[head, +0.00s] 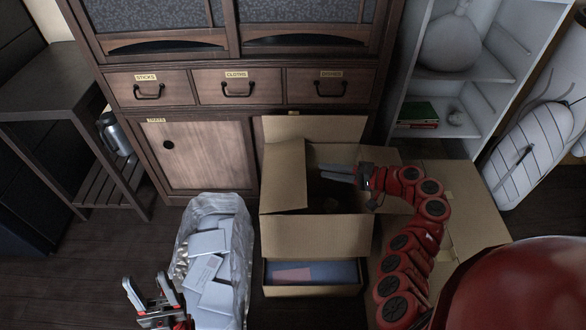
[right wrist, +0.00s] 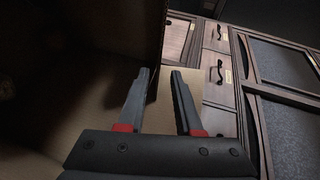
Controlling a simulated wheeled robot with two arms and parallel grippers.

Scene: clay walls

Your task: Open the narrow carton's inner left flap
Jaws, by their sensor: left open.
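The narrow carton stands open-topped in the middle of the head view; its front shows as a broad tan flap (head: 316,237). The left flap (head: 284,178) slants over the left part of the opening, and the back flap (head: 315,128) stands up against the cabinet. My right gripper (head: 338,174) is over the opening, its fingers pointing left toward the left flap, seemingly apart from it. In the right wrist view its fingers (right wrist: 160,76) are parted and nothing is held; cardboard (right wrist: 100,75) fills the left side. My left gripper (head: 147,286) is open and empty at the lower left.
A low box (head: 312,290) with flat items sits in front. A larger cardboard surface (head: 465,205) lies to the right. The wooden cabinet (head: 200,155) is close behind, and white shelves (head: 445,85) stand at back right.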

